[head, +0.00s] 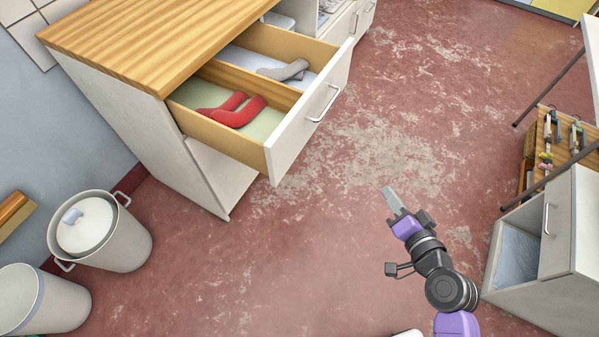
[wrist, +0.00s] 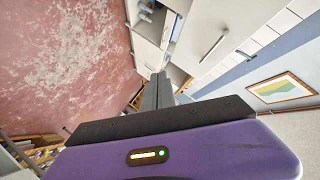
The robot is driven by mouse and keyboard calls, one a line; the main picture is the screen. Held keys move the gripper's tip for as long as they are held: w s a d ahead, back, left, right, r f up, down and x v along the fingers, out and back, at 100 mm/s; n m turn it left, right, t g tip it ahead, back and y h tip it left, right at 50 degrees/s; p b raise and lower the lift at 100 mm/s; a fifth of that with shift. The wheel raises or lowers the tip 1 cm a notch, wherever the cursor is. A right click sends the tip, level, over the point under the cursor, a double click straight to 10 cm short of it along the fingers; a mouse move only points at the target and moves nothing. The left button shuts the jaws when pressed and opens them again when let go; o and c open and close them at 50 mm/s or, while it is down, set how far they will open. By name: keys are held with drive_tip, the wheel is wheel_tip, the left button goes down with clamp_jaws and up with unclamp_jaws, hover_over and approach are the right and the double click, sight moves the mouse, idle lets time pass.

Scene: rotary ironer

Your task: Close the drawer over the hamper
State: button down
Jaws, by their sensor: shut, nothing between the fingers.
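An open drawer (head: 300,122) with a white front and bar handle sticks out of a white cabinet with a wooden top. It holds red socks and a grey sock in two compartments. No hamper is clearly recognisable under it; the cabinet's lower front shows only in part. My gripper (head: 389,190) is shut and empty over the open floor, to the right of and below the drawer, well apart from it. In the wrist view my gripper's fingers (wrist: 157,88) are together, pointing toward white cabinet fronts; a bar handle (wrist: 213,47) shows beyond them.
A lidded white bin (head: 120,243) and another pale bin (head: 62,305) stand at the left. A grey cabinet (head: 582,220) with a handle and an open space holding pale cloth stands at the right, beside a wooden rack (head: 568,140). The red floor between is clear.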

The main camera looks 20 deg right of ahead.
drive_tip(key=w+a+f+m+y+b, duration=0.1)
drive_tip(key=w+f+y+b, duration=0.1)
drive_tip(key=w+f+y, duration=0.3)
drive_tip(key=n+g+y, duration=0.1)
drive_tip(key=n+y, duration=0.1)
drive_tip(key=y, duration=0.7)
approach(281, 159)
drive_tip(key=x, duration=0.7)
drive_tip(key=shift+d+f, duration=0.1)
drive_tip(key=shift+f, duration=0.05)
drive_tip(key=shift+w, duration=0.1)
drive_tip(key=b+x, duration=0.6)
drive_tip(key=x, duration=0.4)
drive_tip(key=f+b+x, duration=0.1)
drive_tip(key=b+x, duration=0.4)
drive_tip(key=x, duration=0.5)
drive_tip(key=b+x, duration=0.6)
drive_tip(key=x, duration=0.4)
drive_tip(key=shift+w+a+f+b, duration=0.3)
drive_tip(key=shift+w, duration=0.05)
drive_tip(key=shift+w+a+r+b, duration=0.1)
drive_tip(key=shift+w+a+b, duration=0.25)
drive_tip(key=shift+w+a, duration=0.1)
drive_tip(key=shift+r, duration=0.3)
drive_tip(key=shift+a, duration=0.15)
